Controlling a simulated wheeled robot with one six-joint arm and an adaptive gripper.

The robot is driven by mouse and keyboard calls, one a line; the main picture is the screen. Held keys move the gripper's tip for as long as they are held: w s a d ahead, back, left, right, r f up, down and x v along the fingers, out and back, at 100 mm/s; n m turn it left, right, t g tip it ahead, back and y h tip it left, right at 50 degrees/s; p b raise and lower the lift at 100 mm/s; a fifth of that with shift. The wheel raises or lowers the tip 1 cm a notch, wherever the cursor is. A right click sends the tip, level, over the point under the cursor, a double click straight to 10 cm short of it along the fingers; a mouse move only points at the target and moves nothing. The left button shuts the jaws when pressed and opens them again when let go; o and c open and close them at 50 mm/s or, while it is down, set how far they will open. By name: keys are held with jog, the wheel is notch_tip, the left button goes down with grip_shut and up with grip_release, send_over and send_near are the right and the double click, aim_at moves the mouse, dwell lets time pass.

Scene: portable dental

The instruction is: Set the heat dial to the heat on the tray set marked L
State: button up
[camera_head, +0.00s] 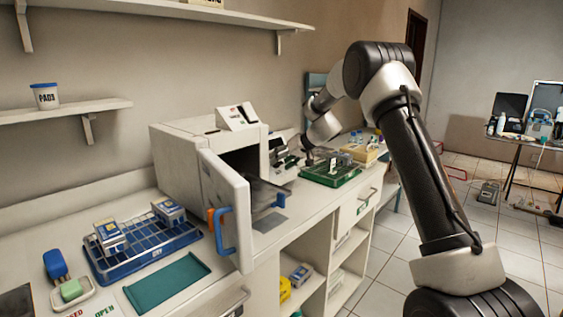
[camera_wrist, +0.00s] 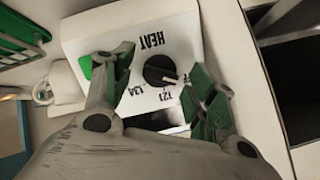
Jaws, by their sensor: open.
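In the wrist view a white panel marked HEAT carries a round black dial (camera_wrist: 160,69) with a pale pointer toward the picture's lower right. The numbers 121 and what looks like 134 stand below it, upside down. My gripper (camera_wrist: 168,85) is open, its green-padded fingers on either side of the dial; I cannot tell whether either touches it. In the head view my gripper (camera_head: 292,160) is small, by a white device (camera_head: 278,142) on the counter. I cannot make out a tray set marked L.
A white steriliser (camera_head: 180,170) stands with its door (camera_head: 226,205) open toward the room. A green tray (camera_head: 330,181) with items lies right of my gripper. A blue wire rack (camera_head: 140,257) holds boxes at the left. A teal mat (camera_head: 167,283) lies in front of it.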

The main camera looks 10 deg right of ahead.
jog(key=shift+w+a+f, duration=0.1)
jog(key=c, duration=1)
